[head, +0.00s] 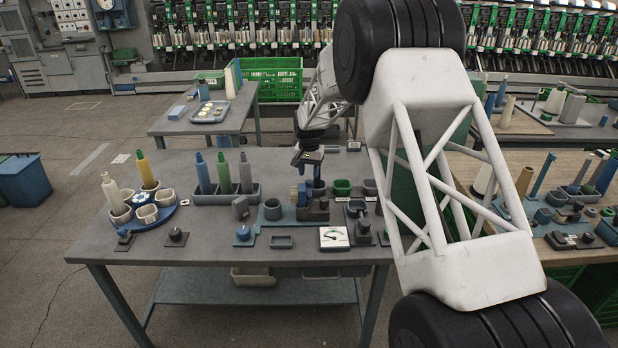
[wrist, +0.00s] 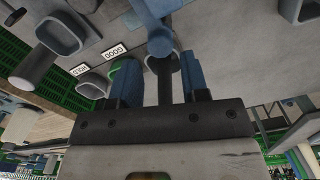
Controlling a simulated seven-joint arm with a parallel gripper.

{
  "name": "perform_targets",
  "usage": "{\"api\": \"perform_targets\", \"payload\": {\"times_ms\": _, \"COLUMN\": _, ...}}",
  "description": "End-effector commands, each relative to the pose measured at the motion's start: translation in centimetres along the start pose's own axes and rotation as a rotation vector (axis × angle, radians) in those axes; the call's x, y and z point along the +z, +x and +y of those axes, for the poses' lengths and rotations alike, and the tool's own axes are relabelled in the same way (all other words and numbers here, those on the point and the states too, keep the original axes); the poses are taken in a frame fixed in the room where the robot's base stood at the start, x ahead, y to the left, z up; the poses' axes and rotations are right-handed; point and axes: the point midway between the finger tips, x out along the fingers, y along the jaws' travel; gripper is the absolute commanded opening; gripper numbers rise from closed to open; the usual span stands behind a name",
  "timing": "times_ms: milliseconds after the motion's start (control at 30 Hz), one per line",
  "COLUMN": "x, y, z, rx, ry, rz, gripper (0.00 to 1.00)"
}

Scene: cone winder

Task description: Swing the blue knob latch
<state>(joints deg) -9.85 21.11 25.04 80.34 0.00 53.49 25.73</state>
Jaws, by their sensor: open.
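In the wrist view a blue round-ended piece (wrist: 159,40), which looks like the latch's knob, stands at the top centre, just beyond the gap between my fingertips. A dark post shows below it. My gripper (wrist: 160,78) is open, with one blue finger on each side of that gap; I cannot tell whether either touches anything. In the head view my gripper (head: 309,170) points down over the small block fixture (head: 313,213) at the table's middle. The latch is hard to make out there. Another blue knob (head: 243,232) sits on a small plate further left.
A green cup (head: 342,187) stands close right of my gripper, beside labelled grey cups. A rack with several coloured spools (head: 226,193), a grey cup (head: 272,209) and a white dial gauge (head: 334,238) stand around the fixture.

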Motion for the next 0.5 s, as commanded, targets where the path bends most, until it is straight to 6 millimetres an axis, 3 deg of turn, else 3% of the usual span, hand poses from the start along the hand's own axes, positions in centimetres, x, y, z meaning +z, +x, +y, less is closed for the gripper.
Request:
{"api": "perform_targets", "payload": {"times_ms": 200, "x": 0.0, "y": -2.8, "z": 0.0, "rx": -0.001, "ry": 0.000, "rz": 0.002, "gripper": 0.41}}
{"api": "perform_targets", "payload": {"times_ms": 500, "x": 0.0, "y": -4.1, "z": 0.0, "rx": 0.000, "ry": 0.000, "rz": 0.000, "gripper": 0.41}}
